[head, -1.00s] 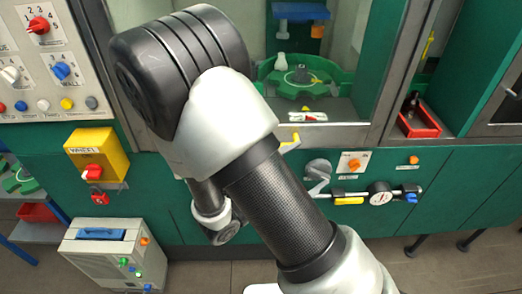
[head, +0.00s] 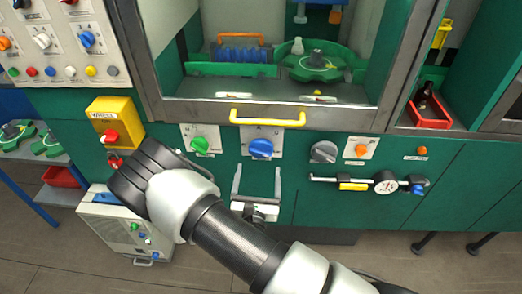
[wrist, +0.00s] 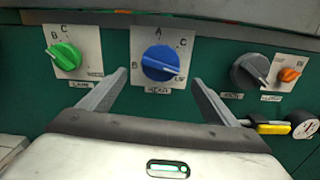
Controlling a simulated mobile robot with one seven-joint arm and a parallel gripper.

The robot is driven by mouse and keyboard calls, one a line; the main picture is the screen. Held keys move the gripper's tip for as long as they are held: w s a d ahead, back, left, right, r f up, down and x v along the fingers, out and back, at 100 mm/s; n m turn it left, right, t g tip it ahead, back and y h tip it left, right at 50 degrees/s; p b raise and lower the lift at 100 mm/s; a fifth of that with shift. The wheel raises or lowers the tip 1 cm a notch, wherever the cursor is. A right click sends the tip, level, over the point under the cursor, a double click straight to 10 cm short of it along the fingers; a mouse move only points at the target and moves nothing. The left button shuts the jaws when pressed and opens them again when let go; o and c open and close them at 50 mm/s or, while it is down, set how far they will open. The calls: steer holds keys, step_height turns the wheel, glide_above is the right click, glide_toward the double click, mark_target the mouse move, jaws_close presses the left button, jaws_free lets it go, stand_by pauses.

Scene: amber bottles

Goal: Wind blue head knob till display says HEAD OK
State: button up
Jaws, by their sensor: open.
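The blue head knob (head: 261,148) sits on a white plate on the green front panel, below the yellow handle. In the wrist view the blue knob (wrist: 160,62) shows letters A, B and C around it and a small label beneath. Its bar slants, with a pale line towards the lower right. My gripper (head: 257,182) is open and empty, just below the knob. In the wrist view my gripper (wrist: 160,79) has one finger on each side, below the knob and apart from it. I cannot make out a display reading HEAD OK.
A green knob (head: 200,145) is left of the blue one, and a grey knob (head: 323,152) is right. The yellow handle (head: 267,118) juts out above. A yellow box with a red knob (head: 111,136) and a gauge (head: 385,182) flank the area.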

mark_target(260, 155)
steer(key=w, duration=1)
steer(key=shift+w+d, duration=0.15)
steer(key=shift+d, duration=0.05)
steer(key=c, duration=1)
